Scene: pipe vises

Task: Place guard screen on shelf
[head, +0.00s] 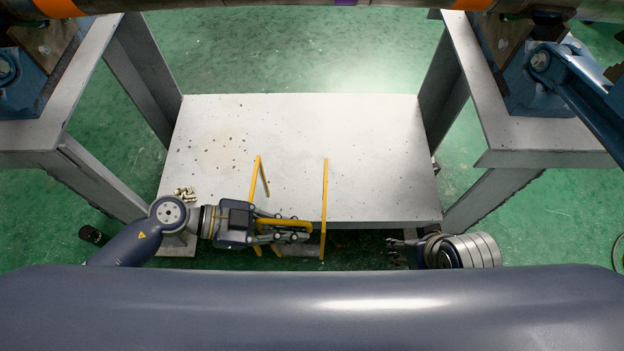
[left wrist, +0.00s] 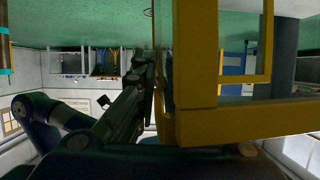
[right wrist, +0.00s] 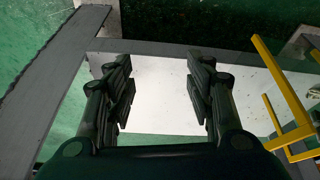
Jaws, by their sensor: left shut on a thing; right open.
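The guard screen (head: 324,195) is a yellow frame with thin bars. In the head view its bars cross the front edge of the pale metal shelf (head: 350,130), partly over it; I cannot tell whether it touches the shelf. My left gripper (head: 300,232) is shut on a yellow bar of the screen near that edge. In the left wrist view the screen (left wrist: 195,70) fills the middle beside the gripper (left wrist: 152,95). My right gripper (right wrist: 158,80) is open and empty, with the shelf (right wrist: 160,110) beyond its fingers and the screen (right wrist: 288,135) apart to the right.
Small brass-coloured pieces (head: 185,193) lie at the shelf's front left corner. Grey stands with blue vises (head: 35,85) flank the shelf on both sides. A pipe (head: 330,5) crosses above at the back. The middle and back of the shelf are clear.

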